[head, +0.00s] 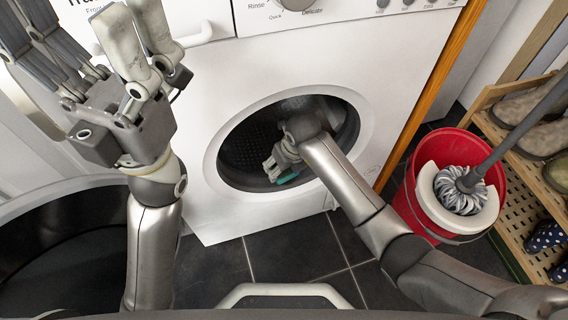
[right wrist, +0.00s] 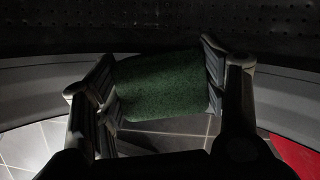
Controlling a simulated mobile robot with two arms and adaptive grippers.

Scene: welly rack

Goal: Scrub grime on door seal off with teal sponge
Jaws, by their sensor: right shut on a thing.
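The teal sponge (head: 287,178) is at the lower part of the washing machine's round opening. In the right wrist view the sponge (right wrist: 165,85) looks dark green and spans between both fingers. My right gripper (head: 275,168) is shut on it, reaching into the opening; the right wrist view shows its fingers (right wrist: 160,88) on either side. The grey door seal (right wrist: 30,95) curves behind the sponge, which hides its middle part. Whether the sponge touches the seal is unclear. I cannot make out grime. My left gripper (head: 90,30) is raised at upper left, open and empty.
The white washing machine (head: 285,60) fills the middle, its perforated drum dark inside. A red bucket (head: 410,208) with a mop (head: 462,190) stands at right, beside a wooden shoe rack (head: 515,215). Dark floor tiles (head: 300,250) lie in front. A large round dark-interior shape (head: 60,250) is at left.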

